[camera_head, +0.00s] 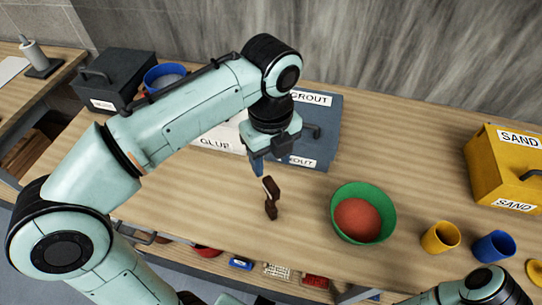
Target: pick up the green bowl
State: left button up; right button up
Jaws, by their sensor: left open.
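The green bowl (338,213) stands upright on the wooden table, right of the picture's middle, with a reddish-brown fill in it. My left gripper (264,168) points down above the table, to the left of the bowl and clear of it. It is open and holds nothing that I can see; its far side is partly hidden. Two small dark brown pieces (271,187) show just below it, and I cannot tell whether it touches them. Part of my right arm shows at the bottom right, but its gripper is out of view.
A yellow cup (440,238) and a blue cup (494,247) stand right of the bowl. A yellow SAND box (482,180) is at the far right. A grey-blue GROUT box (322,130) and a GLUE box (222,138) stand behind the gripper. Bare table lies between gripper and bowl.

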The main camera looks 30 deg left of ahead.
aim_at(361, 213)
jog(key=k, duration=1)
